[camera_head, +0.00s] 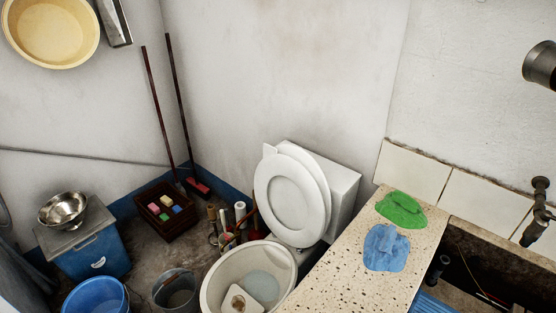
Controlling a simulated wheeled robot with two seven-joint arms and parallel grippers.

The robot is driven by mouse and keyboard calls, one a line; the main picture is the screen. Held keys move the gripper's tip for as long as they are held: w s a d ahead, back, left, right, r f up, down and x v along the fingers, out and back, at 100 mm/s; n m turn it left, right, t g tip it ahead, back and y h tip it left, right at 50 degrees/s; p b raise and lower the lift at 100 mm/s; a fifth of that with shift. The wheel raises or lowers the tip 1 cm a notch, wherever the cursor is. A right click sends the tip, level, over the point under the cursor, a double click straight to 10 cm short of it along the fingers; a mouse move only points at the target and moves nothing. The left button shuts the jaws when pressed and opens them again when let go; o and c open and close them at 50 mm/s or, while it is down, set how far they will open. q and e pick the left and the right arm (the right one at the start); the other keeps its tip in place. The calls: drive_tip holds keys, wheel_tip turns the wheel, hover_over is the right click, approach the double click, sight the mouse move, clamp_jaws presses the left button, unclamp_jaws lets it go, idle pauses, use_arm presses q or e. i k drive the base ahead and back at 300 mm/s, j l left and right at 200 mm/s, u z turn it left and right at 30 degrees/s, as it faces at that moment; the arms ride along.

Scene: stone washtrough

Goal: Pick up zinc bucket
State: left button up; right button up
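A grey metal bucket (176,290), which looks like the zinc bucket, stands upright on the floor at the bottom of the head view. Its lower part is cut off by the picture's edge. Neither of my grippers is in view.
A speckled stone counter (335,268) with green (400,209) and blue (387,248) cloths fills the right. A crate (166,222), a blue box (93,254) and bottles (240,213) stand behind the bucket. Some floor there is bare.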

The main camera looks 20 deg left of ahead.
sight(175, 291)
drive_tip(key=u, duration=1.6)
drive_tip(key=i+j+z, duration=0.2)
